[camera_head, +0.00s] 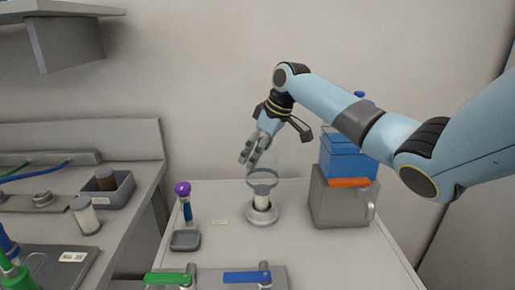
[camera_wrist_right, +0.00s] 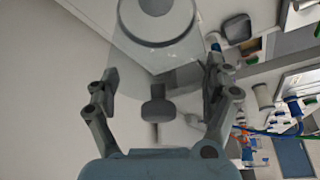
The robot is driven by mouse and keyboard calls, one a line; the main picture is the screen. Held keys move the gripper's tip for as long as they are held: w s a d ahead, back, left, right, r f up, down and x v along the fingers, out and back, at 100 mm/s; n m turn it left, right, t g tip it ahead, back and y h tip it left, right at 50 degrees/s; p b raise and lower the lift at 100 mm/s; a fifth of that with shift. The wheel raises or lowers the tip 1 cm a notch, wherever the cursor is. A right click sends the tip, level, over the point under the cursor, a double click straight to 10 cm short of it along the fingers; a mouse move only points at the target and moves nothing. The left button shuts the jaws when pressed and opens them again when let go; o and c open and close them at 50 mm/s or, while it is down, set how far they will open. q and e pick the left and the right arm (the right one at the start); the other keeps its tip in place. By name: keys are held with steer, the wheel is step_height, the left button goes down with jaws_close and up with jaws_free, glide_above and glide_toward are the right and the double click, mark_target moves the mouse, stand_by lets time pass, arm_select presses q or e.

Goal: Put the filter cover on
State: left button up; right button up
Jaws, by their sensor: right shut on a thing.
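The filter cover is a clear, see-through body with a grey rim ring (camera_head: 263,175). My right gripper (camera_head: 252,155) is shut on it from above, and it hangs upright over the filter base. The filter base (camera_head: 262,216) is a grey round foot on the bench with a white filter (camera_head: 261,201) standing in it. The rim appears around or just above the filter's top; I cannot tell if it touches. My left gripper is not in view.
A grey container (camera_head: 335,200) with a blue box (camera_head: 345,160) stands right of the filter. A purple-capped tool (camera_head: 185,205) and a small grey tray (camera_head: 185,240) stand left. Green (camera_head: 168,278) and blue (camera_head: 247,277) handles lie at the front. A side counter (camera_head: 130,222) is at left.

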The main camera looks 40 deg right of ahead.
mark_target(258, 187)
steer(key=shift+f+b, duration=0.75)
steer(key=shift+f, duration=0.75)
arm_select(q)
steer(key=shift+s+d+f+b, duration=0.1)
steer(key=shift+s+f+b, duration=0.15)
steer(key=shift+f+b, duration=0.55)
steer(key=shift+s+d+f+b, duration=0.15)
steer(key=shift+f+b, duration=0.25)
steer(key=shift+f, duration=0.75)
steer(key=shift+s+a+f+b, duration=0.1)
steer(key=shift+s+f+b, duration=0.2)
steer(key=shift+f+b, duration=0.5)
arm_select(e)
steer(key=shift+f, duration=3.95)
arm_select(q)
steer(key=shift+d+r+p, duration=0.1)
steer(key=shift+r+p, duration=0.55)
steer(key=shift+p, duration=0.35)
arm_select(e)
steer(key=shift+s+f, duration=0.1)
steer(key=shift+f, duration=0.1)
steer(key=o, duration=1.1)
steer(key=shift+o, duration=0.2)
